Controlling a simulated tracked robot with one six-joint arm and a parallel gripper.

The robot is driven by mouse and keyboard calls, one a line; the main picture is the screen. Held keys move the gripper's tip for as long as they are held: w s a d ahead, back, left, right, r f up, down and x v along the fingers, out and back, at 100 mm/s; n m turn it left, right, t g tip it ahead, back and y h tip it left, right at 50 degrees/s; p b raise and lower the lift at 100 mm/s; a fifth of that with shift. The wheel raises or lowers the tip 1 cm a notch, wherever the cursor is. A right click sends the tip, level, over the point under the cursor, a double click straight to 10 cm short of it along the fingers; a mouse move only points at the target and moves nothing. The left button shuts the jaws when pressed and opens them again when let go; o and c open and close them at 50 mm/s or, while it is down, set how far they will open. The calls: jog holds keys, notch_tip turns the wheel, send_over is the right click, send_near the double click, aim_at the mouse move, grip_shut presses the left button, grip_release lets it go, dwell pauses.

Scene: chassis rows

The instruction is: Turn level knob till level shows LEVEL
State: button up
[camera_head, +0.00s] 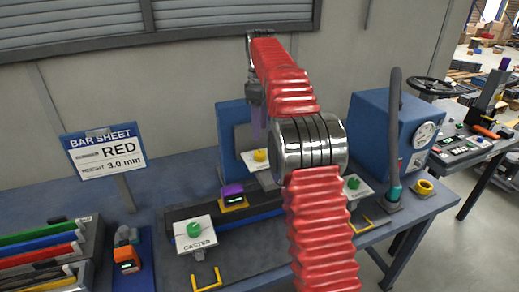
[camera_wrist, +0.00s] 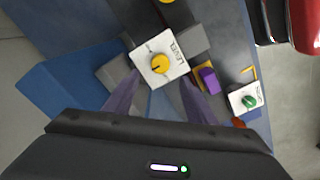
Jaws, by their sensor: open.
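The level knob (camera_wrist: 160,64) is yellow with a dark pointer mark, on a white plate (camera_wrist: 148,73) marked LEVEL. In the head view the yellow knob (camera_head: 260,155) stands at the back of the bench. My gripper (camera_wrist: 160,80) is open, its purple fingers apart on either side of the plate's lower part in the wrist view. In the head view my gripper (camera_head: 258,128) hangs above the knob. I cannot tell its exact height or any contact. A purple and yellow device (camera_head: 233,196) with a small dark display stands nearby; its reading is too small to read.
A CASTER plate with a green knob (camera_head: 194,230) is at the front left. A blue cabinet with a gauge (camera_head: 425,135) and upright dark lever (camera_head: 394,130) stand right. Coloured bars (camera_head: 40,250) lie left.

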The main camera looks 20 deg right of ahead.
aim_at(260, 152)
notch_tip(260, 152, down, 9)
jog(key=shift+f, duration=0.1)
dwell(0.4)
jog(key=shift+c, duration=0.4)
jog(key=c, duration=0.9)
jog(key=shift+a, duration=0.2)
jog(key=shift+c, duration=0.3)
jog(key=shift+d, duration=0.15)
